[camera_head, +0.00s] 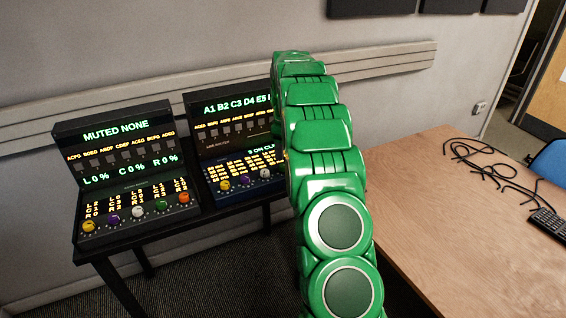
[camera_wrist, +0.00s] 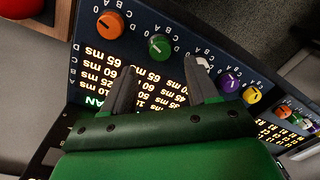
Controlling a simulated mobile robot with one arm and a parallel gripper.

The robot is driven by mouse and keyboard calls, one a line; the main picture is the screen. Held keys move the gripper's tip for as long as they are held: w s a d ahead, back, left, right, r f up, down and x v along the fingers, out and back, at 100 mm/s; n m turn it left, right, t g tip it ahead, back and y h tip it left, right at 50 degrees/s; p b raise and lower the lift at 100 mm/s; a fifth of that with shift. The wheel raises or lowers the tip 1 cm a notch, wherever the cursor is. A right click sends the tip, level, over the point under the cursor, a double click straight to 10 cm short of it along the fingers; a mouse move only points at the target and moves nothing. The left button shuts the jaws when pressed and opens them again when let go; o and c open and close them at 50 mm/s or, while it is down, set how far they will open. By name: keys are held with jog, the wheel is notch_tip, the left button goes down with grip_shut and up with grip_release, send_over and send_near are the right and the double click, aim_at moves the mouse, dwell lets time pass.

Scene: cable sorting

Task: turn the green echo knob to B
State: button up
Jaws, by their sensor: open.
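The green echo knob (camera_wrist: 160,47) is on the dark panel (camera_wrist: 228,50) in the wrist view, with letters A to D printed near it. I cannot read for sure which letter its pointer faces. My gripper (camera_wrist: 159,66) is open, its two dark fingers spread apart below the green knob in the picture, one to each side. Nothing is between the fingertips, and I cannot tell their height above the panel. In the head view my green arm hides the gripper and the right part of the right console (camera_head: 232,128), where the green knob is out of sight.
An orange knob (camera_wrist: 110,25) sits left of the green one; a white knob (camera_wrist: 205,62), partly behind a finger, a purple knob (camera_wrist: 230,82) and a yellow knob (camera_wrist: 251,95) sit right. The left console (camera_head: 116,150) stands beside. A wooden table (camera_head: 440,215) holds black cables (camera_head: 487,165).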

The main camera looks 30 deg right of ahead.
aim_at(283, 165)
jog(key=shift+s+a+f, duration=0.1)
jog(key=shift+a+f, duration=0.05)
jog(key=shift+f, duration=2.6)
jog(key=c, duration=1)
jog(key=shift+c, duration=0.2)
jog(key=shift+m, duration=0.3)
jog(key=m, duration=0.9)
jog(key=shift+m+t, duration=0.3)
jog(key=shift+m, duration=0.1)
jog(key=shift+s+m, duration=0.1)
jog(key=shift+m, duration=1.9)
